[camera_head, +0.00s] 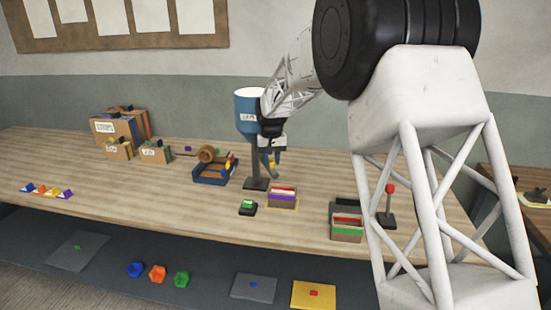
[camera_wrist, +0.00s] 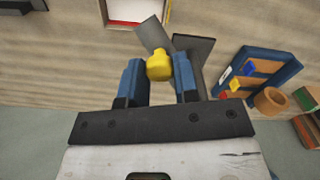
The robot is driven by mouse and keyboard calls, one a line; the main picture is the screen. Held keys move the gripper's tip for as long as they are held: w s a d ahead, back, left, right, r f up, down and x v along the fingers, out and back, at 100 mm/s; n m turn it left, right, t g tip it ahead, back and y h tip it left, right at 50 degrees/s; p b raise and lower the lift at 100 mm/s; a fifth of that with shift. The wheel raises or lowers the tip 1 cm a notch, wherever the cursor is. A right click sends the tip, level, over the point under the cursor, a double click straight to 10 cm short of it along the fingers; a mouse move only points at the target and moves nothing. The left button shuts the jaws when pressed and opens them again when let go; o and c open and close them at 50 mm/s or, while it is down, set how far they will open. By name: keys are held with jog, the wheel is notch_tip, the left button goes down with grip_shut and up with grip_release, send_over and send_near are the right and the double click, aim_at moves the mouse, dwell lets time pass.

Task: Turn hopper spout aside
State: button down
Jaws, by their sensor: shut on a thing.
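The blue hopper (camera_head: 247,110) with a pale label stands on a dark post and base (camera_head: 256,184) near the middle of the table. My gripper (camera_head: 272,161) is just right of the post, below the hopper body. In the wrist view its two blue fingers (camera_wrist: 158,78) are shut on a yellow knob (camera_wrist: 159,67). The knob also shows in the head view (camera_head: 272,164). A grey spout (camera_wrist: 152,35) runs from the knob, angled up and left in the wrist view. The hopper body is not seen in the wrist view, and my arm hides part of it in the head view.
A purple-fronted box (camera_head: 282,202) and a green button (camera_head: 247,206) stand in front of the base. A blue tray (camera_head: 210,179) is to the left. A green-fronted box (camera_head: 346,236) and red-knobbed lever (camera_head: 389,200) are right, beside my arm. Cartons (camera_head: 120,130) stand back left.

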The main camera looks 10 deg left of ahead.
jog(key=s+a+m, duration=0.2)
jog(key=a+m, duration=1)
jog(key=a, duration=0.1)
jog(key=shift+a, duration=0.2)
jog(key=shift+s, duration=0.1)
jog(key=c, duration=0.8)
grip_release()
jog(key=shift+c, duration=0.2)
jog(key=shift+r, duration=0.15)
notch_tip(320, 180, up, 8)
jog(key=shift+f, duration=0.25)
